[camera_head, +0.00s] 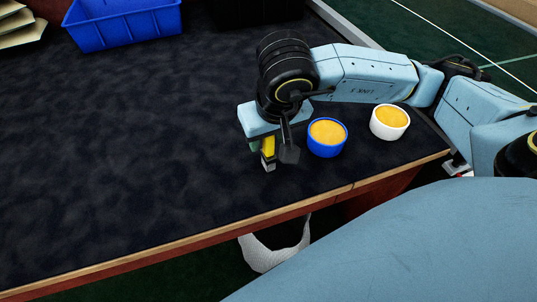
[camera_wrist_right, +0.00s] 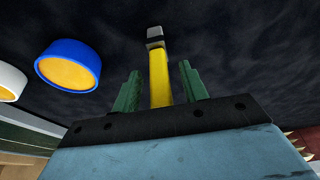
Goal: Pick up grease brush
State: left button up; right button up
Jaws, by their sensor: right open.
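The grease brush has a yellow handle and a grey and black end. In the head view the brush (camera_head: 268,150) shows just under my right gripper (camera_head: 260,143), near the table's front edge; the gripper hides part of it. In the right wrist view the brush (camera_wrist_right: 159,76) runs between the two green fingers of my right gripper (camera_wrist_right: 159,75), with gaps on both sides. Its grey and black end reaches past the fingertips. The right gripper is open around the yellow handle. My left gripper is not in view.
A blue-rimmed tub (camera_head: 327,138) with yellow-orange contents stands right of the gripper, and a white tub (camera_head: 390,122) with similar contents is beyond it. A blue crate (camera_head: 122,24) is at the back left. The dark tabletop (camera_head: 130,150) left of the gripper is clear.

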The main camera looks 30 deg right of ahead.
jog(key=shift+w+f, duration=0.2)
jog(key=shift+f, duration=0.5)
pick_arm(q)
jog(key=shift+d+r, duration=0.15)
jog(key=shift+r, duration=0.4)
pick_arm(e)
jog(key=shift+c, duration=0.4)
grip_shut()
jog(key=shift+r, duration=0.1)
jog(key=shift+r, duration=0.5)
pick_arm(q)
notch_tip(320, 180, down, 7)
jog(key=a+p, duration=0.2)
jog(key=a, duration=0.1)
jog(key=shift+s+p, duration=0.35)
pick_arm(e)
notch_tip(320, 180, up, 9)
jog(key=shift+f, duration=0.1)
